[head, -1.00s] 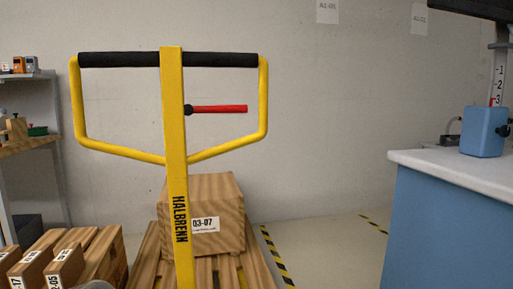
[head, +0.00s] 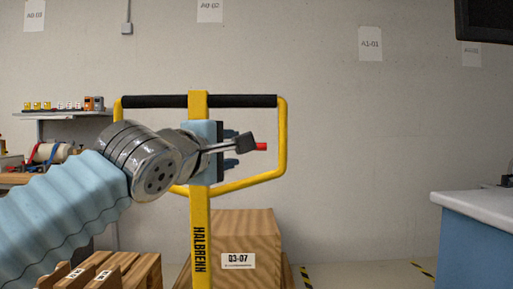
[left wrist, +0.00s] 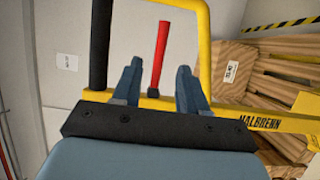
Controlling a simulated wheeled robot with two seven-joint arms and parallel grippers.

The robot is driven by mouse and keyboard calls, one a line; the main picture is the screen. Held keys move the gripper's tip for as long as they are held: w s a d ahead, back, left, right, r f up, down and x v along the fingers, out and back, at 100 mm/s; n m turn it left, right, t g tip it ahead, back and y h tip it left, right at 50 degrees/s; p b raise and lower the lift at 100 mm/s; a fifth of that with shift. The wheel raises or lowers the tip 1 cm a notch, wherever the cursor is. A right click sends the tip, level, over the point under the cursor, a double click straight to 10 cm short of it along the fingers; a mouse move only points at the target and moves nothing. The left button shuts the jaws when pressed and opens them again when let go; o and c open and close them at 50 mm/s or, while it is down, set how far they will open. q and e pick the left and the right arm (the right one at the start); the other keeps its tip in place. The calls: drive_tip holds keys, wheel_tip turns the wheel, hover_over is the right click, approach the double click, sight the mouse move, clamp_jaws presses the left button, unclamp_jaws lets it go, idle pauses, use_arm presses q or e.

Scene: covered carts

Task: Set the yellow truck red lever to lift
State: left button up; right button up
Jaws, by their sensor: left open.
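The yellow truck's handle (head: 283,150) is an upright yellow loop with a black grip bar and a central post marked HALBRENN. Its red lever (head: 261,147) points level to the right inside the loop; only its tip shows in the head view, the rest hidden by my gripper. My left gripper (head: 236,149) is in front of the post, open. In the left wrist view, the red lever (left wrist: 162,45) shows in the gap between the two open fingers (left wrist: 160,72), with its black pivot near the yellow post. I cannot tell if a finger touches it. My right gripper is not in view.
A wooden box (head: 240,250) labelled 03-07 sits behind the post. More wooden crates (head: 130,268) are at lower left. A shelf (head: 60,113) stands at the back left, and a blue counter (head: 470,235) with a white top at right.

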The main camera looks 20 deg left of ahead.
use_arm(q)
drive_tip(key=w+p, duration=0.1)
drive_tip(key=w, duration=0.3)
drive_tip(key=w+d+p, duration=0.1)
drive_tip(key=w, duration=0.3)
drive_tip(key=w+p, duration=0.1)
drive_tip(key=w, duration=0.3)
drive_tip(key=shift+d, duration=0.2)
drive_tip(key=shift+w+f, duration=0.15)
drive_tip(key=shift+w, duration=0.3)
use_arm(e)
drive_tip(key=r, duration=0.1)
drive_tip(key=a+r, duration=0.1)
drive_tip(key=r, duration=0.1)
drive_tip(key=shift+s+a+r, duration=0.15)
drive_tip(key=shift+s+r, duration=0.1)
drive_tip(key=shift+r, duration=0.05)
use_arm(q)
clamp_jaws()
